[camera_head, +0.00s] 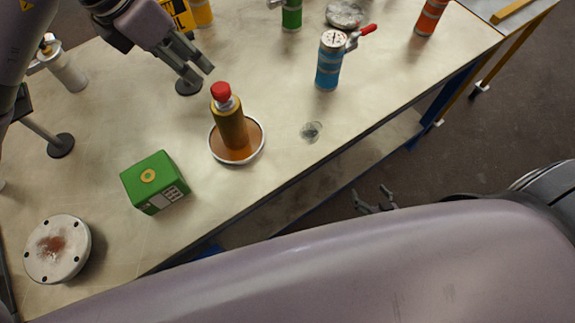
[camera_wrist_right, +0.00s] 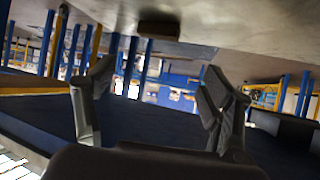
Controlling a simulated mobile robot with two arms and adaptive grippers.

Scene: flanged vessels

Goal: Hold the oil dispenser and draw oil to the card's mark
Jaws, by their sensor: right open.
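An amber bottle with a red cap (camera_head: 230,120) stands upright on a round, rimmed tray (camera_head: 256,150). A blue canister (camera_head: 328,68) with a pale top and a red-handled lever stands further right; I cannot tell which of these is the oil dispenser. A yellow card with dark print (camera_head: 179,14) is partly cut off at the top edge. My left gripper (camera_head: 203,76) is above the table, just behind the bottle, its fingers apart and empty. My right gripper (camera_head: 376,199) is off the table's front edge; the right wrist view shows its fingers (camera_wrist_right: 157,85) wide apart and empty.
A green box (camera_head: 155,182) and a bolted flange disc (camera_head: 57,250) lie to the left. A clear small object (camera_head: 311,131) lies near the front edge. Green (camera_head: 291,14) and orange (camera_head: 430,16) canisters stand behind. A white bottle (camera_head: 66,68) is at left.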

